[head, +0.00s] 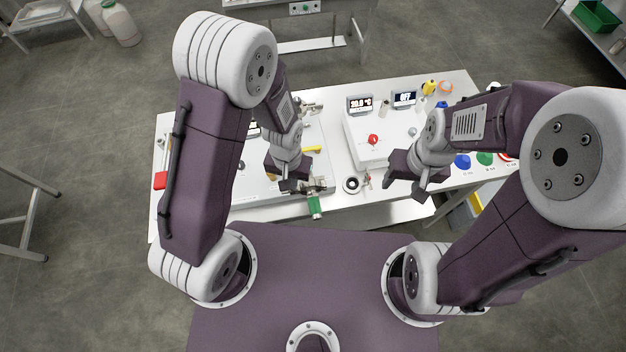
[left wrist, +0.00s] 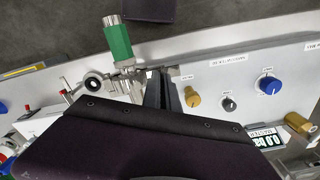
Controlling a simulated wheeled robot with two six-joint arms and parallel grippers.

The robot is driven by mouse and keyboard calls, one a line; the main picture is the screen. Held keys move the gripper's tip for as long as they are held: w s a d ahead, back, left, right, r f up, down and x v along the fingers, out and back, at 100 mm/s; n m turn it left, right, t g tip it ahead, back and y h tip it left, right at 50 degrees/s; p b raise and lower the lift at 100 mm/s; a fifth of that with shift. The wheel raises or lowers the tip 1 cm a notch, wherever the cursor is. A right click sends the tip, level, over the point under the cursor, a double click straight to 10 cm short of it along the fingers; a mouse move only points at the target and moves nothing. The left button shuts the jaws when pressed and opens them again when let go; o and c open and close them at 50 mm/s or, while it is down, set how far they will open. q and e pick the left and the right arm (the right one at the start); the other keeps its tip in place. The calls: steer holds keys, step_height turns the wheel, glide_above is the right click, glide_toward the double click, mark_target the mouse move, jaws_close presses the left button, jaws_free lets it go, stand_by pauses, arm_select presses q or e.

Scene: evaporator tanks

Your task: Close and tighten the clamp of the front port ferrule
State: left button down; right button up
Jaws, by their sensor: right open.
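The front port (head: 322,186) is at the tank panel's front edge, with a green-bodied fitting (head: 314,207) sticking out toward me. In the left wrist view the green fitting (left wrist: 117,38) is at the upper left, with metal clamp parts (left wrist: 128,72) at its inner end. My left gripper (head: 290,186) is right beside the port, on its left in the head view. In the left wrist view its dark fingers (left wrist: 162,92) are next to the clamp parts; whether they touch is unclear. The clamp's state is partly hidden. My right gripper (head: 404,190) is open and empty, off to the right.
Panel knobs, including a blue one (left wrist: 268,84) and a brass one (left wrist: 192,97), are near my left gripper.

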arm_select(q)
steer(key=shift+m, duration=1)
steer(key=shift+m, duration=1.2)
steer(key=shift+m+p, duration=0.45)
steer(key=shift+m, duration=5.05)
steer(key=shift+m+p, duration=0.3)
steer(key=shift+m, duration=0.8)
